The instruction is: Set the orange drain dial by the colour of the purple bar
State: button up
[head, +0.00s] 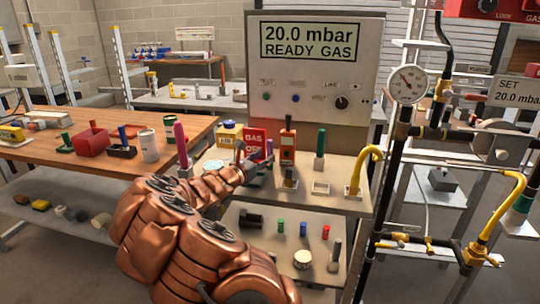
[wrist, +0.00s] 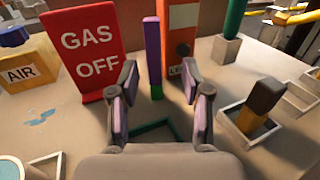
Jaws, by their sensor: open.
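In the wrist view my gripper (wrist: 158,80) is open, its two fingers apart with purple pads facing inward. A narrow upright bar, purple above (wrist: 152,45) and green at its foot (wrist: 157,92), shows beyond and between the fingertips. I cannot tell how far it is from them. Behind it stands an orange unit (wrist: 182,18) with a dark round spot and a partly hidden label. The orange unit also shows in the head view (head: 287,142), just beyond my gripper (head: 258,165). I cannot make out a drain dial for certain.
A red GAS OFF sign (wrist: 90,45) stands close left of my gripper, beside a yellow AIR block (wrist: 25,65). A dark and ochre block (wrist: 258,105) sits in a pale square tray on the right. A green-rimmed square (wrist: 160,130) lies below the fingers. The panel (head: 310,75) reads 20.0 mbar, READY GAS.

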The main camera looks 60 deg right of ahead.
aim_at(269, 143)
jog(key=d, duration=0.3)
jog(key=shift+w+d+f, duration=0.25)
jog(key=shift+w+d, duration=0.05)
jog(key=shift+d+r, duration=0.1)
jog(key=shift+d, duration=0.75)
jog(key=shift+c, duration=0.2)
grip_shut()
jog(key=shift+r, duration=0.1)
jog(key=shift+r, duration=0.65)
jog(key=shift+s+a+r, duration=0.1)
jog(key=shift+a+r, duration=0.1)
jog(key=shift+r, duration=0.35)
jog(key=shift+a+r, duration=0.2)
jog(key=shift+r, duration=0.35)
jog(key=s+a+r, duration=0.1)
jog(key=s+a, duration=0.3)
jog(key=a, duration=1)
jog(key=shift+a+r, duration=0.15)
jog(key=shift+a, duration=0.2)
